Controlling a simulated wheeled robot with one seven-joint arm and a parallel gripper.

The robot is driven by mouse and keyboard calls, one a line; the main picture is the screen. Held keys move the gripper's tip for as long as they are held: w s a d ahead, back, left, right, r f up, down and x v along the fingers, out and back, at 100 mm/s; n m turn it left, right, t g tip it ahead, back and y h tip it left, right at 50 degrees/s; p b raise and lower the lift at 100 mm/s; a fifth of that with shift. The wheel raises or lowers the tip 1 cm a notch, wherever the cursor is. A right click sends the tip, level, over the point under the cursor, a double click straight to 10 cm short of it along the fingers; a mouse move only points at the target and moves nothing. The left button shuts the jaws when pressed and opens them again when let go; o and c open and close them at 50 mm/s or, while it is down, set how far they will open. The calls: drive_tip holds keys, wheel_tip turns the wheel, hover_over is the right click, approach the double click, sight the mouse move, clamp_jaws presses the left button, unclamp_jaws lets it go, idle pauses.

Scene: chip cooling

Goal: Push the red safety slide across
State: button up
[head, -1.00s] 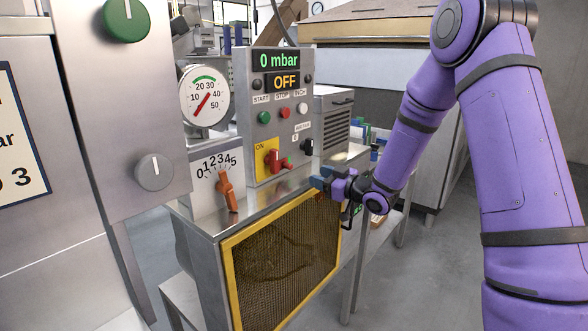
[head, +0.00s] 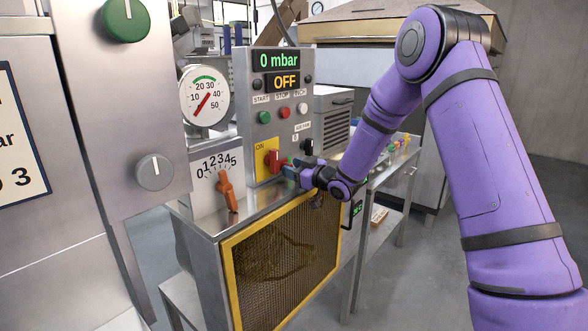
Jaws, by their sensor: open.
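A red slide-like part (head: 273,160) sits on the yellow plate (head: 262,148) marked ON, low on the grey control panel (head: 290,130). It is small in the head view, and I cannot tell its exact shape. My gripper (head: 291,171) is open, with blue fingertips, just right of the red part at the foot of the panel. The fingertips look close to it; I cannot tell whether they touch. My gripper and wrist hide part of the panel's lower right edge.
An orange lever (head: 227,190) on the 0–5 scale stands left of the panel. The display (head: 275,60) reads 0 mbar above OFF. A yellow-framed mesh guard (head: 285,250) is below the metal ledge. Green, red and white buttons are above the plate.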

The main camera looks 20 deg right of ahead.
clamp_jaws()
drive_tip(key=shift+s+a, duration=0.45)
drive_tip(key=shift+a, duration=0.25)
unclamp_jaws()
